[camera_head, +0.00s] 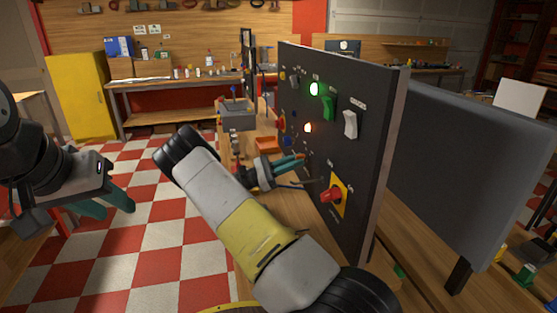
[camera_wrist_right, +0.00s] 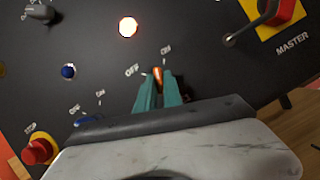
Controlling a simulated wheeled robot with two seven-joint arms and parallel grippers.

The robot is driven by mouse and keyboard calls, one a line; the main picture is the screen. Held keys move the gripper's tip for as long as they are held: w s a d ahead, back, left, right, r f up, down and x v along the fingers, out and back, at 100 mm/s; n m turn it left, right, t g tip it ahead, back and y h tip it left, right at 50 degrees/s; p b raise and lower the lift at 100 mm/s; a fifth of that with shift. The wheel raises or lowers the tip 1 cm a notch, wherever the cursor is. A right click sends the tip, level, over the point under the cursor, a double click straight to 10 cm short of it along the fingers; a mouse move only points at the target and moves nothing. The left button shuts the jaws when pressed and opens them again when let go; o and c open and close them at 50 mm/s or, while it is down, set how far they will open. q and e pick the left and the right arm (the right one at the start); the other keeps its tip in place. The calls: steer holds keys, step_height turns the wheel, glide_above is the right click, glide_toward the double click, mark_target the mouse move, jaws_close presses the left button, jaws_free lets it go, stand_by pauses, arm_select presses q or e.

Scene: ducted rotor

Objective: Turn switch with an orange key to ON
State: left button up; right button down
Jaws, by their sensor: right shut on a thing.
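The orange key (camera_wrist_right: 158,74) sits in the panel switch between the OFF and ON labels in the right wrist view. Its visible tip points up, leaning slightly towards ON. My right gripper (camera_wrist_right: 160,90) is shut on the key, with a teal finger on each side hiding most of it and the switch. In the head view, my right gripper (camera_head: 294,167) is at the face of the black control panel (camera_head: 368,180), and the key cannot be made out there. My left gripper (camera_head: 115,212) is open and empty over the checkered floor, away from the panel.
A red button (camera_wrist_right: 38,151) is lower left. Open floor lies left.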

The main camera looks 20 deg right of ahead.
steer(key=shift+w+m+g+y, duration=0.1)
steer(key=shift+m+g+y, duration=0.4)
steer(key=shift+m, duration=0.85)
steer(key=shift+w+m+g+y, duration=0.1)
steer(key=shift+m+g+y, duration=0.1)
steer(key=shift+m+g, duration=0.85)
steer(key=shift+m+t, duration=0.35)
steer(key=shift+m, duration=0.15)
steer(key=c, duration=1.5)
jaws_free()
steer(key=v, duration=0.7)
steer(key=shift+w+a, duration=0.1)
steer(key=shift+a, duration=0.2)
